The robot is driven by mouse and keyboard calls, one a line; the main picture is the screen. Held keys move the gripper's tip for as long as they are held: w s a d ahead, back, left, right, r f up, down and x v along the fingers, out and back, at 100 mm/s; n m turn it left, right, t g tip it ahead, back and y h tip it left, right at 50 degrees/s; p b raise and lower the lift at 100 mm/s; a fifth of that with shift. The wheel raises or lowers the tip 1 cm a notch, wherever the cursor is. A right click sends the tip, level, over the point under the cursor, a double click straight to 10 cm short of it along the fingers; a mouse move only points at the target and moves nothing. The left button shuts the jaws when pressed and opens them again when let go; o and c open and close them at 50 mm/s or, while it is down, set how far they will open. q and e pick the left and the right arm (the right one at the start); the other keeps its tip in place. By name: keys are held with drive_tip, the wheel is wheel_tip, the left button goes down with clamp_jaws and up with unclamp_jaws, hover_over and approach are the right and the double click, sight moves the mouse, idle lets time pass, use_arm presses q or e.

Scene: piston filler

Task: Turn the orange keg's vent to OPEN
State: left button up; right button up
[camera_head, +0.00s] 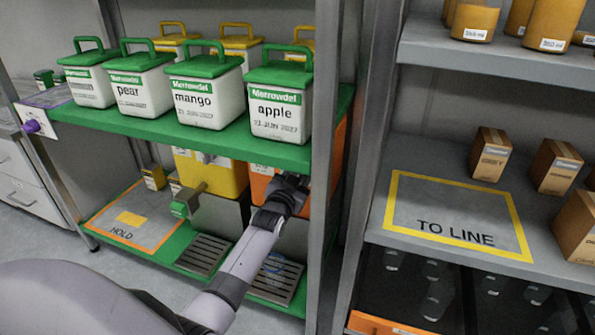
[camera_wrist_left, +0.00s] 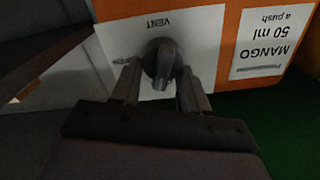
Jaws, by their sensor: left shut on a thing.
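The orange keg (camera_head: 262,188) sits on the rack's lower level, under the green shelf, mostly hidden by my left arm. In the left wrist view, the keg's orange front (camera_wrist_left: 293,22) appears upside down, with a pale plate marked VENT. The dark vent knob (camera_wrist_left: 160,60) is on that plate, its ridge running roughly up and down in the picture. My left gripper (camera_wrist_left: 158,82) has a finger on each side of the knob and is shut on it. In the head view, the left gripper (camera_head: 287,188) is at the keg's front.
A yellow keg (camera_head: 222,178) stands to the left, with a green-tipped spout. White tubs with green lids, including the apple tub (camera_head: 278,105), fill the green shelf (camera_head: 200,138) above. A metal post (camera_head: 325,200) stands close right of my gripper. The HOLD mat (camera_head: 130,235) has free room.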

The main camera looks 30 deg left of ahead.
use_arm(q)
drive_tip(key=m, duration=0.3)
drive_tip(key=shift+d+f+m, duration=0.15)
drive_tip(key=shift+d+m, duration=0.05)
drive_tip(key=shift+m, duration=0.1)
drive_tip(key=m, duration=0.3)
drive_tip(key=shift+d+f+m, duration=0.15)
drive_tip(key=shift+f+m, duration=0.1)
drive_tip(key=shift+m, duration=0.05)
drive_tip(key=m, duration=0.1)
drive_tip(key=m+b, duration=0.1)
drive_tip(key=shift+w+f+m, duration=0.1)
drive_tip(key=shift+f+m, duration=0.1)
drive_tip(key=shift+m, duration=0.2)
drive_tip(key=m+b, duration=0.1)
drive_tip(key=m, duration=0.1)
drive_tip(key=shift+f+m, duration=0.1)
drive_tip(key=shift+m, duration=0.9)
use_arm(e)
drive_tip(key=shift+w+a+f+y, duration=0.15)
drive_tip(key=shift+a+y, duration=0.1)
drive_tip(key=shift+a, duration=0.15)
drive_tip(key=shift+w+a+f+y, duration=0.1)
drive_tip(key=shift+a+y, duration=0.15)
drive_tip(key=shift+a, duration=0.15)
use_arm(q)
drive_tip(key=shift+b, duration=0.3)
